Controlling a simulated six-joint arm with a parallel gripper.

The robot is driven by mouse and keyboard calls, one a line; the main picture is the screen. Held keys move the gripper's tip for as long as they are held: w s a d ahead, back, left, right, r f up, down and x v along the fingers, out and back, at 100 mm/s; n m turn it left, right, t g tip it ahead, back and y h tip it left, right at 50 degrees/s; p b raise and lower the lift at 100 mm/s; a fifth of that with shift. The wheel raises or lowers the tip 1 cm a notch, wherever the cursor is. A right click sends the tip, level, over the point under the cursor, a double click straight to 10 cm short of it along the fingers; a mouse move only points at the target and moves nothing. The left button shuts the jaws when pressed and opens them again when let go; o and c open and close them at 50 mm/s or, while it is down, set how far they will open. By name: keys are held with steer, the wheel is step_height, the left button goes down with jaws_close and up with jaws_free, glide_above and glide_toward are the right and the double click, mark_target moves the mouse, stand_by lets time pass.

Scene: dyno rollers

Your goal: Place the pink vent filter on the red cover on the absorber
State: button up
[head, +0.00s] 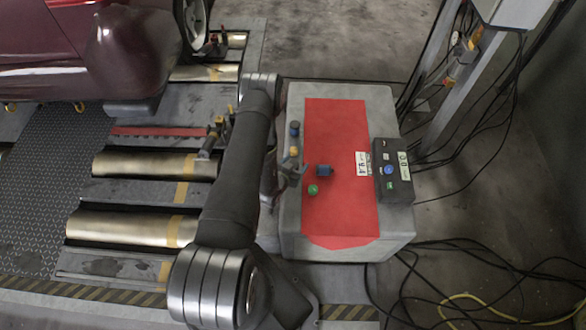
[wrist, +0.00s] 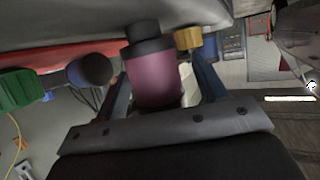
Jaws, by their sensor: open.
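The pink vent filter (wrist: 155,82), a pink cylinder with a black cap, is between the two spread fingers of my gripper (wrist: 161,70) in the wrist view. My gripper is open; whether a finger touches the filter I cannot tell. In the head view my gripper (head: 291,172) is at the left edge of the red cover (head: 338,215), and I cannot make out the filter there. The red cover lies flat over the top of the grey box (head: 392,105), apparently the absorber. A strip of red shows at the left in the wrist view.
Near my gripper are a blue cylinder (head: 295,129), a yellow piece (head: 294,151), a blue piece (head: 324,171) and a green piece (head: 313,189). A white label (head: 362,163) and a black meter (head: 392,172) are at the right. Much of the red cover is bare.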

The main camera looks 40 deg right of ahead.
mark_target(295, 161)
steer(key=c, duration=1.1)
steer(key=shift+r, duration=0.1)
steer(key=shift+r, duration=0.45)
step_height(295, 161, up, 3)
steer(key=shift+r, duration=0.15)
steer(key=s+r, duration=0.2)
steer(key=s, duration=0.2)
steer(key=s+r, duration=0.2)
steer(key=s, duration=0.1)
steer(key=s+r, duration=0.2)
steer(key=s, duration=0.2)
steer(key=shift+s+d+r, duration=0.3)
steer(key=shift+d+r, duration=0.05)
steer(key=shift+d, duration=0.05)
